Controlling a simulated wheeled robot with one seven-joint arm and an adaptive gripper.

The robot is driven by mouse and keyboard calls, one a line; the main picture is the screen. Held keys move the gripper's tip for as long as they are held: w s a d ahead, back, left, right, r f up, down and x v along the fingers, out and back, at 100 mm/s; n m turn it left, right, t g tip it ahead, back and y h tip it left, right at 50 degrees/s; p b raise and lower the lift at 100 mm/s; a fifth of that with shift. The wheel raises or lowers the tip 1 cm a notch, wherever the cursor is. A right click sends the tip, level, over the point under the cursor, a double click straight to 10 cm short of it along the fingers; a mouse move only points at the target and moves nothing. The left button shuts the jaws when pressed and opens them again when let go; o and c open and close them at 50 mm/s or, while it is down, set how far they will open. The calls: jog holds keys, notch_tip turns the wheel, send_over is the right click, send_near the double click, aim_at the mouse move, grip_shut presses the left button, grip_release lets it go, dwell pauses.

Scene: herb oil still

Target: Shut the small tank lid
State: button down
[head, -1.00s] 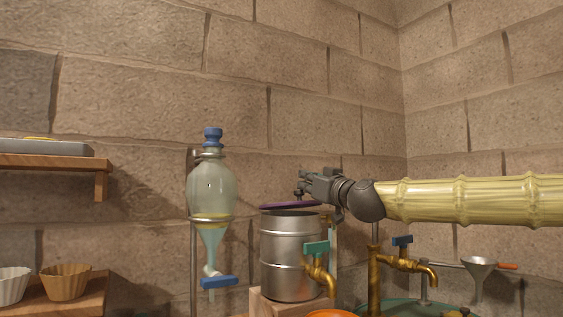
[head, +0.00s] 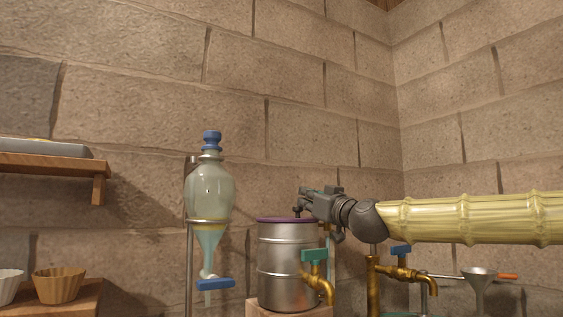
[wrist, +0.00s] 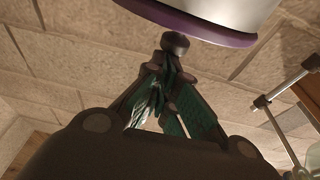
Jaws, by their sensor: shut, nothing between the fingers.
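The small tank (head: 287,262) is a ribbed silver drum with a teal-handled brass tap (head: 316,270). Its purple-edged lid (head: 270,220) lies level on the tank's rim, with no dark opening showing. The dark lid knob (head: 297,211) stands by my fingertips. My gripper (head: 301,199) is shut and empty, just over the lid's right part. In the wrist view, the shut green-padded fingers (wrist: 172,68) point at the knob (wrist: 175,42), and the purple lid edge (wrist: 185,22) lies against the silver tank wall. Whether the fingertips touch the knob is unclear.
A glass separating funnel (head: 210,190) on a stand is close left of the tank. A second brass tap (head: 400,271) and a metal funnel (head: 479,280) are at the right, below my arm. A wooden shelf (head: 50,163) is at the left.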

jog(key=shift+a+f, duration=0.1)
jog(key=shift+f, duration=0.3)
notch_tip(320, 180, up, 5)
jog(key=p, duration=0.3)
jog(key=f+p+v, duration=0.1)
jog(key=v, duration=0.9)
jog(key=shift+f+p, duration=0.3)
jog(key=shift+p, duration=0.1)
